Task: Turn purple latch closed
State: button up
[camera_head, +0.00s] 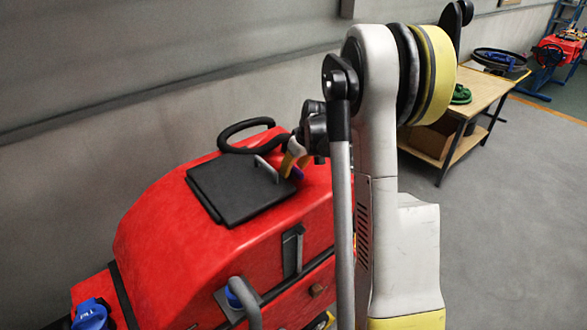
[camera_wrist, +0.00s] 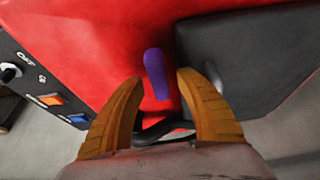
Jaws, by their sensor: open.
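The purple latch (camera_wrist: 157,70) is a short rounded bar on the red machine body, beside the dark lid. In the wrist view it runs nearly upright, its upper end leaning slightly left. The yellow-brown fingers of my gripper (camera_wrist: 162,82) are open on either side of the latch, with visible gaps to both. In the head view my gripper (camera_head: 289,163) is low over the red machine (camera_head: 200,240), at the lid's right edge. A small purple-blue patch of the latch (camera_head: 297,173) shows by the fingers; the rest is hidden.
The dark lid (camera_head: 232,190) with an upright metal bracket lies just left of my gripper. A black steering handle (camera_head: 230,131) stands behind. The wrist view shows a control panel (camera_wrist: 40,90) with a knob and coloured switches at left. A wooden table (camera_head: 455,140) stands farther back right.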

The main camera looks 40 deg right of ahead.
grip_shut()
